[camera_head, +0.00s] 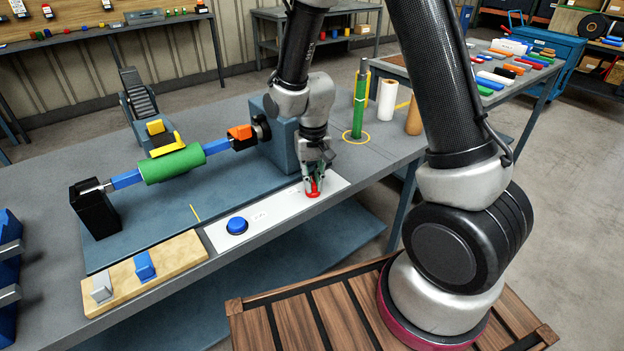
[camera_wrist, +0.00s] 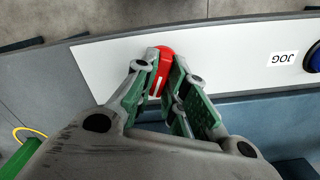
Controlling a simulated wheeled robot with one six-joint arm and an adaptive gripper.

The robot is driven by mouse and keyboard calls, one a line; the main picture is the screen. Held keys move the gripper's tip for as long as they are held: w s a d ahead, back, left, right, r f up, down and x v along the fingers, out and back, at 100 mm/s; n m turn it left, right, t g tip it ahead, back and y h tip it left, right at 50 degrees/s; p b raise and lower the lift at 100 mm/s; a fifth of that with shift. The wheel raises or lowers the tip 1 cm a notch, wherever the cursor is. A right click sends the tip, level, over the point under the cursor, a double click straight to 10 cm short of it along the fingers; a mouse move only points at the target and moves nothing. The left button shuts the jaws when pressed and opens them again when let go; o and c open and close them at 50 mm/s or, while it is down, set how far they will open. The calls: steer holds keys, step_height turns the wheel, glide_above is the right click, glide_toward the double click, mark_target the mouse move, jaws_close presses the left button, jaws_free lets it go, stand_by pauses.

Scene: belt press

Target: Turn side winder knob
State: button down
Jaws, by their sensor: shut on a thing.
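The red knob (camera_head: 314,191) sits at the right end of a white control panel (camera_head: 278,210) on the front edge of the bench. My gripper (camera_head: 315,184) points down over the knob. In the wrist view my gripper (camera_wrist: 160,76) has its two fingers shut on the knob, one on each side.
A blue button (camera_head: 237,225) is at the panel's left end. Behind stands a blue-grey housing (camera_head: 285,140) with a shaft carrying a green roll (camera_head: 172,164). Upright rolls, one green (camera_head: 360,105), stand at the right. A wooden board (camera_head: 150,270) lies at front left.

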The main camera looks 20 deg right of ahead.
mark_target(314, 182)
steer(key=shift+d+m, duration=0.1)
steer(key=shift+m, duration=1.9)
steer(key=c, duration=1.5)
jaws_free()
steer(key=shift+o, duration=0.2)
step_height(314, 182, up, 12)
